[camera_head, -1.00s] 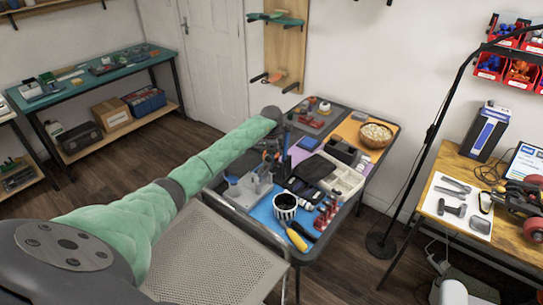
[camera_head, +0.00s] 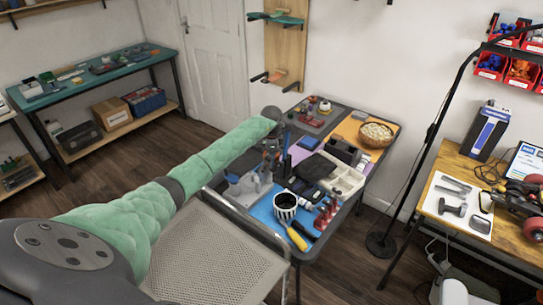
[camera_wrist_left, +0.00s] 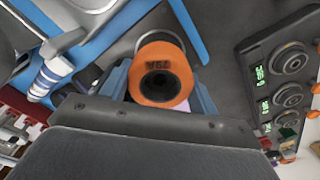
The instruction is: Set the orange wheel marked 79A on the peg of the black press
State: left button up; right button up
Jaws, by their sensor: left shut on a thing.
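The orange wheel (camera_wrist_left: 160,72) is between the blue fingers of my left gripper (camera_wrist_left: 160,84) in the left wrist view. Its marking reads 79A, upside down, and its dark centre hole faces the camera. My left gripper is shut on it. In the head view my left gripper (camera_head: 270,152) is low over the crowded table, and the wheel cannot be made out there. I cannot clearly pick out the black press or its peg; the wheel and gripper cover part of what lies beyond. My right gripper is not in view.
The table holds a blue mat (camera_head: 262,212), a black-and-white cup (camera_head: 286,204), yellow-handled pliers (camera_head: 296,238), a pale divided tray (camera_head: 346,178) and a wooden bowl (camera_head: 376,134). A dark unit with dials (camera_wrist_left: 262,60) is right of the wheel in the wrist view.

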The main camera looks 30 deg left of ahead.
pick_arm(q)
jog(key=shift+f, duration=0.55)
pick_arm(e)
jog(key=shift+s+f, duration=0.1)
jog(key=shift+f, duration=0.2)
pick_arm(q)
jog(key=shift+f+b, duration=0.15)
jog(key=shift+b, duration=0.15)
jog(key=shift+f, duration=0.1)
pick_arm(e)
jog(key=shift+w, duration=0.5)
pick_arm(q)
jog(key=shift+f, duration=0.1)
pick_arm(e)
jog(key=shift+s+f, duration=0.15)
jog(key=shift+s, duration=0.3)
pick_arm(q)
jog(key=shift+f+b, duration=0.4)
jog(key=shift+f, duration=0.5)
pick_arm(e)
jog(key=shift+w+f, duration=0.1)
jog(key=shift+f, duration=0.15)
pick_arm(q)
jog(key=o, duration=1.2)
jog(key=shift+c, duration=0.2)
